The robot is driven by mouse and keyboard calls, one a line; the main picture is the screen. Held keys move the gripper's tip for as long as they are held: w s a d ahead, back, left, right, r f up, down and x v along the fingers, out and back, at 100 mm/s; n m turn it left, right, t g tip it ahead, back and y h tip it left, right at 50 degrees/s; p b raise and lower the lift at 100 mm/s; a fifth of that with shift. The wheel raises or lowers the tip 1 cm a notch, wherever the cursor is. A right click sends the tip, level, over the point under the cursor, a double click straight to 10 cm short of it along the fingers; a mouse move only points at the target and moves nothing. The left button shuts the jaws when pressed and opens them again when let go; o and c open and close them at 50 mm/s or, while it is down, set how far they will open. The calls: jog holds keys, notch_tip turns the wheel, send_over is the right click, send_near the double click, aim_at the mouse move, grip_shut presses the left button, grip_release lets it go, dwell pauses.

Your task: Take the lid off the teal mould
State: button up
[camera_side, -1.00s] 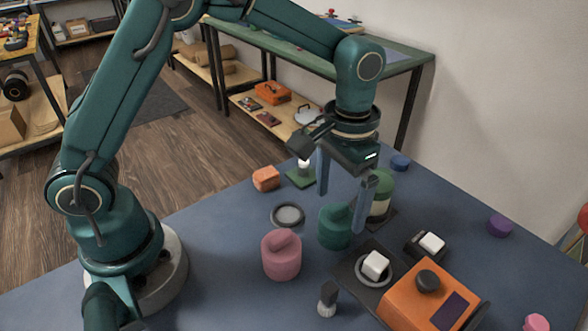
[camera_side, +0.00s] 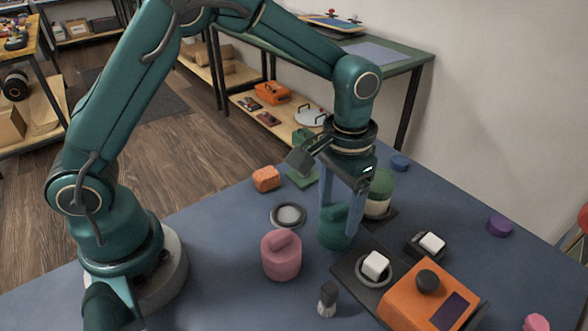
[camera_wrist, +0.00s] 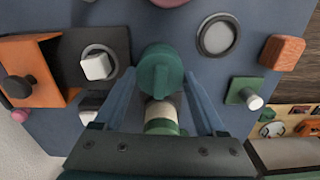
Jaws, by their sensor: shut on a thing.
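The teal mould (camera_side: 333,236) stands upright on the blue table, with a raised ridge on its lid. In the wrist view the teal mould (camera_wrist: 158,80) shows from above, between my two blue fingers. My gripper (camera_side: 340,216) points down over the mould and is shut on its lid, one finger on each side. The lid looks seated on the body, and I see no gap between them. The seam is partly hidden by the fingers.
A pink mould (camera_side: 281,260) stands at the near left. A green and cream jar (camera_side: 380,197) is close behind the gripper. An orange device (camera_side: 425,303) and a white block (camera_side: 376,263) are at the right. A grey round dish (camera_side: 289,215) lies left, and a brush (camera_side: 327,300) in front.

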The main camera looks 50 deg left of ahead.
aim_at(340, 206)
jog(key=shift+r, duration=0.6)
notch_tip(340, 206, up, 3)
jog(key=shift+w+f, duration=0.1)
jog(key=s+a+r, duration=0.2)
jog(key=a+r, duration=0.5)
jog(key=a, duration=0.4)
jog(key=s+a+f+n, duration=0.1)
jog(key=s+a+f, duration=0.2)
jog(key=s+a, duration=1.2)
jog(key=w+d+f, duration=0.2)
jog(key=d, duration=0.1)
jog(key=w+d+f, duration=0.2)
jog(key=d, duration=0.1)
jog(key=w+d+f, duration=0.2)
jog(key=w+d, duration=0.1)
jog(key=shift+f, duration=0.25)
jog(key=shift+w+f, duration=0.1)
jog(key=shift+f, duration=1.9)
